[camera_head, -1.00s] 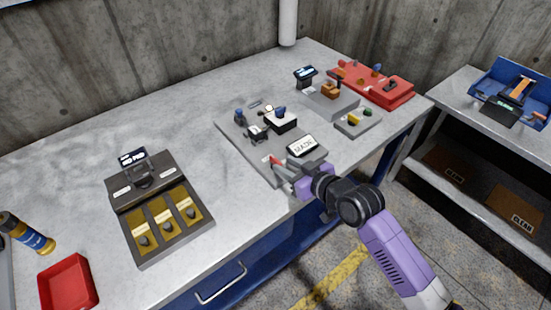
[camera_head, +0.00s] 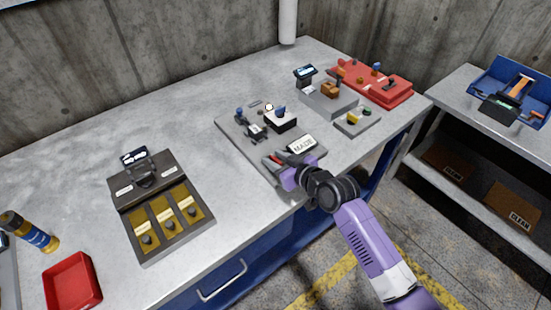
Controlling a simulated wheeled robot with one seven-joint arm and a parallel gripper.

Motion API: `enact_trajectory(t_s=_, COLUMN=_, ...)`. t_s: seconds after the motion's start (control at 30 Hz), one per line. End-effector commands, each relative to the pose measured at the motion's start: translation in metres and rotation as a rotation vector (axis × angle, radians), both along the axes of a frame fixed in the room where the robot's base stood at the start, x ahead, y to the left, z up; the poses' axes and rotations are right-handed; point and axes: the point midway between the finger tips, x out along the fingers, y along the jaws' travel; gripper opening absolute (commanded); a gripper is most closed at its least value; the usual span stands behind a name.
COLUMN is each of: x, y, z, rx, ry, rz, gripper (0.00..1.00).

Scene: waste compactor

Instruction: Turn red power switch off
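The red power switch (camera_head: 270,160) shows as a small red piece at the front edge of the grey control panel (camera_head: 232,132), beside a white label plate (camera_head: 302,144). My gripper (camera_head: 279,163) is right at this red piece, reaching in from the lower right with its dark fingers low over the panel. The fingers partly hide the switch. I cannot tell whether they touch it, whether they are apart or closed, or which way the switch is set.
Knobs and a white-topped block (camera_head: 281,120) stand behind on the panel. A grey unit (camera_head: 328,101) and a red panel (camera_head: 388,92) lie at the back right. A dark case (camera_head: 146,174) and a red tray (camera_head: 71,284) are left. The bench between them is clear.

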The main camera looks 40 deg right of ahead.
Motion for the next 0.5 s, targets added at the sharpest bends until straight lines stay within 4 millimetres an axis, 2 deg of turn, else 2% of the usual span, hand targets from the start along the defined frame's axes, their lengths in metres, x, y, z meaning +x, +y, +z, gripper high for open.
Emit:
enact_trajectory(t_s=0.03, x=-0.0001, y=-0.0001, z=0.0000, rx=0.000, ry=0.000, rz=0.000, gripper=0.28)
enact_trajectory(t_s=0.17, x=-0.0001, y=-0.0001, z=0.0001, rx=0.000, ry=0.000, rz=0.000, gripper=0.02)
enact_trajectory(t_s=0.2, x=-0.0001, y=-0.0001, z=0.0001, rx=0.000, ry=0.000, rz=0.000, gripper=0.00)
enact_trajectory(t_s=0.5, x=-0.0002, y=-0.0004, z=0.0004, rx=0.000, ry=0.000, rz=-0.006, gripper=0.00)
